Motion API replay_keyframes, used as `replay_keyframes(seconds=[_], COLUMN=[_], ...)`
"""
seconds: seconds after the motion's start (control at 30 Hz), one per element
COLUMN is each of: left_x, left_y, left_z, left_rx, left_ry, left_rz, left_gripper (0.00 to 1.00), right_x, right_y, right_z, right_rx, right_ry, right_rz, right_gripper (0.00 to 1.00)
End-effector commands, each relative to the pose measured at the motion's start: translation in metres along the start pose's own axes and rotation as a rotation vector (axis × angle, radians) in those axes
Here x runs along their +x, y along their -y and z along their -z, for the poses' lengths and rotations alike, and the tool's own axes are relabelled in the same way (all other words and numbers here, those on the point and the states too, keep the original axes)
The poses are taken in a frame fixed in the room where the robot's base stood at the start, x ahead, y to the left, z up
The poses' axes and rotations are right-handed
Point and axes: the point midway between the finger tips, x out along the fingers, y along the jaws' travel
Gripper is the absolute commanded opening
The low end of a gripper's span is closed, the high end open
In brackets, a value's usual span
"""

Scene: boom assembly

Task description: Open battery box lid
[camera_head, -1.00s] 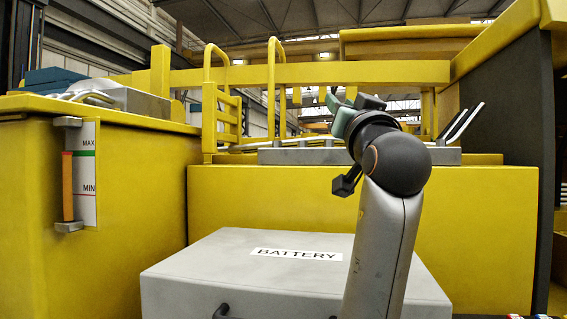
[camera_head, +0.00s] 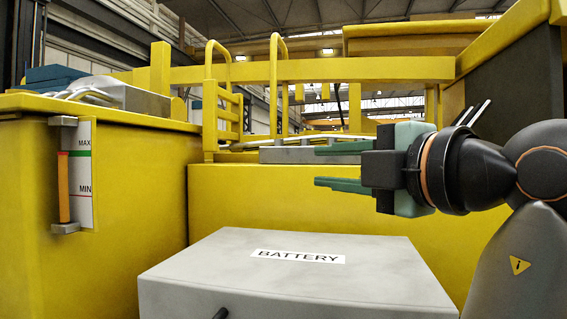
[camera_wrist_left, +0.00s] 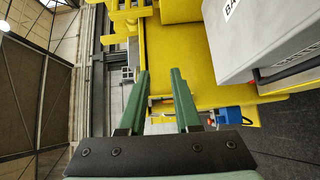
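The battery box (camera_head: 290,275) is a grey case with a white "BATTERY" label (camera_head: 298,256). Its lid lies flat and closed. A dark handle (camera_head: 221,313) shows at its front, cut by the lower edge. Part of the box also shows at the upper right of the left wrist view (camera_wrist_left: 262,38), with a dark handle on its front face. My left gripper (camera_head: 328,166) is above the right part of the box, its green fingers level and pointing left. The fingers also show in the left wrist view (camera_wrist_left: 160,78), apart with nothing between them. My right gripper is not in view.
A yellow tank (camera_head: 125,190) with a level gauge (camera_head: 75,175) stands to the left. A yellow wall (camera_head: 260,200) with rails (camera_head: 330,70) above it stands behind the box. A dark panel (camera_head: 508,100) rises at the right. The space above the lid's left part is clear.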

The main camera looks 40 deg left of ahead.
Motion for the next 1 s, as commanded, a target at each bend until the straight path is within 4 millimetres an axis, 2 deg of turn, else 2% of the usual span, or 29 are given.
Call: replay_keyframes(seconds=[0.3,0.5,0.7,1.0], left_x=[0.064,0.097,0.111,0.113], left_y=[-0.001,-0.002,-0.001,0.0], left_z=[0.0,0.0,0.0,0.0], left_rx=[0.003,0.003,0.003,0.004], left_ry=[-0.001,-0.001,0.001,0.001], left_rz=[0.003,0.001,-0.002,-0.002], left_gripper=[0.32,0.32,0.32,0.31], right_x=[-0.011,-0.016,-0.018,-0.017], right_y=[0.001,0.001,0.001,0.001], right_z=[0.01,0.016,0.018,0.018], right_rx=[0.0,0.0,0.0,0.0], right_ry=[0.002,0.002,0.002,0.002], right_rz=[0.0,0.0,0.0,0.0], right_gripper=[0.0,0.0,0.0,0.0])
